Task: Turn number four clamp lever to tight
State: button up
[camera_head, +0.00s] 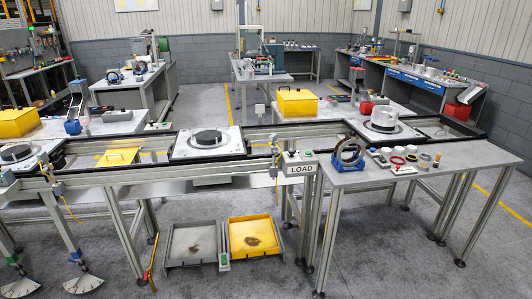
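I cannot make out a clamp lever marked four; no numbers are readable. Two fan-shaped white plates with dark marks, possibly lever scales, are low at the left: one plate (83,284) and another plate (20,288) nearer the left edge. A grey post runs down to each. Small grey boxes with yellow rods hang on the front rail, one box (57,188) at the left and one box (275,141) near the middle. Whether these are clamp levers, and whether any is tight, I cannot tell. My gripper is not in view.
A conveyor frame (165,168) carries a white pallet (232,143) with a dark disc. A LOAD sign (301,169) hangs beside a grey side table (450,156). Grey and yellow trays (252,225) lie on the floor underneath. Open floor (400,265) shows at the front right.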

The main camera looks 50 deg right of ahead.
aim_at(275, 152)
jog(key=z, duration=0.2)
jog(key=i, duration=0.95)
jog(key=u, duration=0.1)
